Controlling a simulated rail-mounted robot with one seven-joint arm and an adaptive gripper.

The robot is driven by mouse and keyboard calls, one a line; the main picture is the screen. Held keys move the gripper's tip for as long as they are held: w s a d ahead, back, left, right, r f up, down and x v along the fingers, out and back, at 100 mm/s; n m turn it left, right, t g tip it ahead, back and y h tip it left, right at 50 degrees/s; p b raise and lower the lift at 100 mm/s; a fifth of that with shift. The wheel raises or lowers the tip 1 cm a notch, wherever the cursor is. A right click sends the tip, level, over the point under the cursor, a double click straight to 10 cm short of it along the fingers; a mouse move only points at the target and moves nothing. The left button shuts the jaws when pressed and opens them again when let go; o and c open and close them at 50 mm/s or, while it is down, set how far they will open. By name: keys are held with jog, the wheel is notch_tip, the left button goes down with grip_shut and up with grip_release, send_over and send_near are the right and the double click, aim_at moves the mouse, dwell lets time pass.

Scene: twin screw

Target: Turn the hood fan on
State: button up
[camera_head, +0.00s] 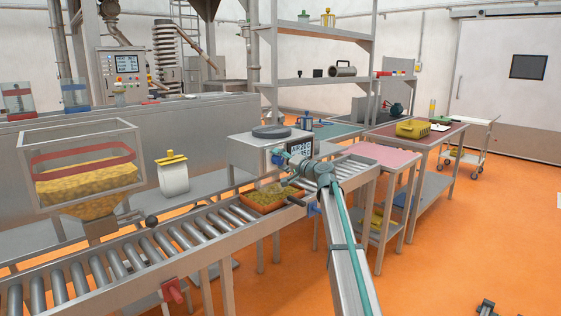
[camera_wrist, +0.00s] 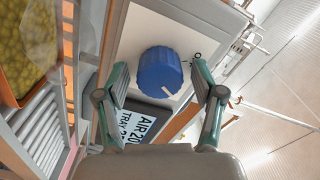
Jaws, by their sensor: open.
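A blue round knob (camera_wrist: 158,70) with a white pointer line sits on a white panel in the wrist view. A small printed scale mark lies at its upper right. Beside it is a dark display (camera_wrist: 150,125) with the words AIR and TRAY, partly hidden by my gripper. In the head view the grey box (camera_head: 245,152) with this display (camera_head: 301,147) stands behind the roller conveyor. My gripper (camera_wrist: 160,79) is open, with one finger on each side of the knob. Whether the fingers touch it cannot be told. In the head view my gripper (camera_head: 290,161) is at the box's front, hiding the knob.
An orange tray of yellow-green pieces (camera_head: 268,207) sits on the roller conveyor (camera_head: 110,257) just below my gripper. A clear hopper (camera_head: 82,138) and a white jar (camera_head: 173,178) stand to the left.

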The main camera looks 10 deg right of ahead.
jog(key=v, duration=1.2)
